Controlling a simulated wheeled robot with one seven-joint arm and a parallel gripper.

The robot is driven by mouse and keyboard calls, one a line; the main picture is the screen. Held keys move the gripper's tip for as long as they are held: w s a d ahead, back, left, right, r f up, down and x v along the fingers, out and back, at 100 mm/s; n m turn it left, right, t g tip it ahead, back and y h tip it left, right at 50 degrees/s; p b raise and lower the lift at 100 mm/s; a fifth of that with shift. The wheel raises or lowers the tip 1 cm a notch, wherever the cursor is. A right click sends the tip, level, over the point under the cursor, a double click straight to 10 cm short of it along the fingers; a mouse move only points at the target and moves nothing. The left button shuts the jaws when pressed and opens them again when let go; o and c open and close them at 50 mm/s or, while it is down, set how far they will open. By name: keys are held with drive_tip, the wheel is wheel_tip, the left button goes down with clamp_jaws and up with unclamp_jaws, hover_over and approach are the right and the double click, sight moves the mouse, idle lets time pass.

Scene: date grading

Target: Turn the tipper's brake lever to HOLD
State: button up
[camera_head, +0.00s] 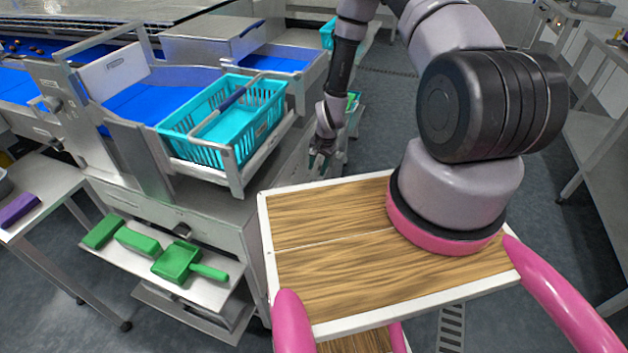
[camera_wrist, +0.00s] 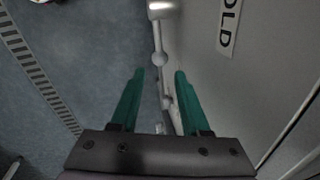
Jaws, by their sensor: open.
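In the wrist view my gripper (camera_wrist: 159,75) is open, its two green fingers apart. A pale metal lever (camera_wrist: 158,35), with a thick knob at its top end and a ball part-way along, runs between the fingers in the picture. I cannot tell whether the fingers reach down around it; they are not closed on it. A white label (camera_wrist: 229,27) on the grey panel right of it shows the letters "OLD"; its start is cut off. In the head view my gripper (camera_head: 322,152) is low beside the tipper (camera_head: 238,187), at its right side. The lever cannot be made out there.
A turquoise crate (camera_head: 178,140) sits in the tipper's frame. Below, a shelf (camera_head: 160,278) holds green brushes (camera_head: 138,241) and a green dustpan (camera_head: 176,262). A side table (camera_head: 60,210) stands at left.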

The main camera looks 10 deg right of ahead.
drive_tip(key=f, duration=0.5)
drive_tip(key=w+a+f, duration=0.1)
drive_tip(key=f, duration=0.1)
drive_tip(key=shift+f, duration=0.15)
clamp_jaws()
idle(1.2)
